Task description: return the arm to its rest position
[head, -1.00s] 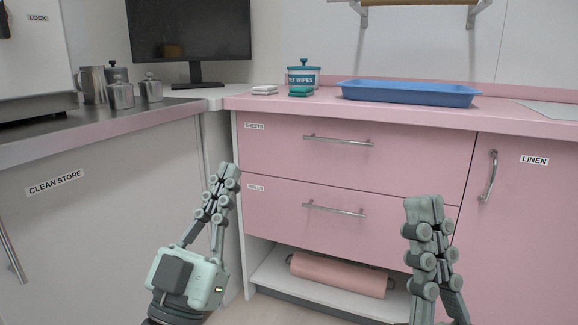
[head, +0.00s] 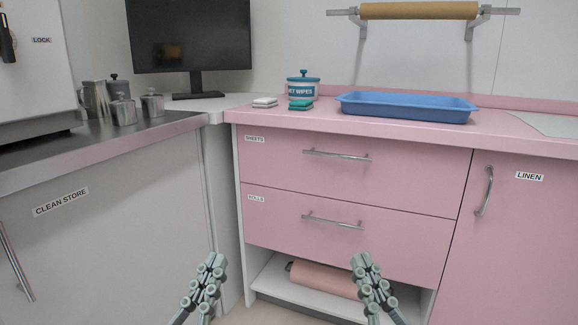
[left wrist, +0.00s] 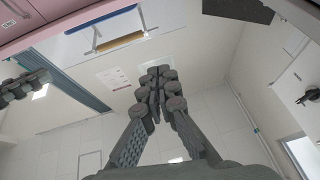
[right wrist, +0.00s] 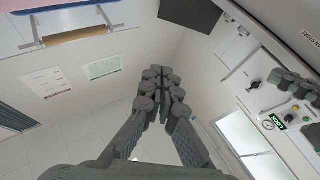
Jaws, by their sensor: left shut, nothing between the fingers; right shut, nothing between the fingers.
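My left gripper (head: 205,284) is low in the head view, in front of the gap between the grey and pink cabinets. It is shut and empty, and its fingers also fill the middle of the left wrist view (left wrist: 157,85). My right gripper (head: 364,272) is low in the head view, in front of the open lower shelf. It is shut and empty, and its fingers show in the right wrist view (right wrist: 160,85). Both grippers point upward and touch nothing that I can see.
The pink counter (head: 400,119) bears a blue tray (head: 405,107), a wet wipes tub (head: 302,87) and small folded packs. A pink roll (head: 325,279) lies on the lower shelf. Steel containers (head: 123,109) stand on the left counter. Drawers and doors are closed.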

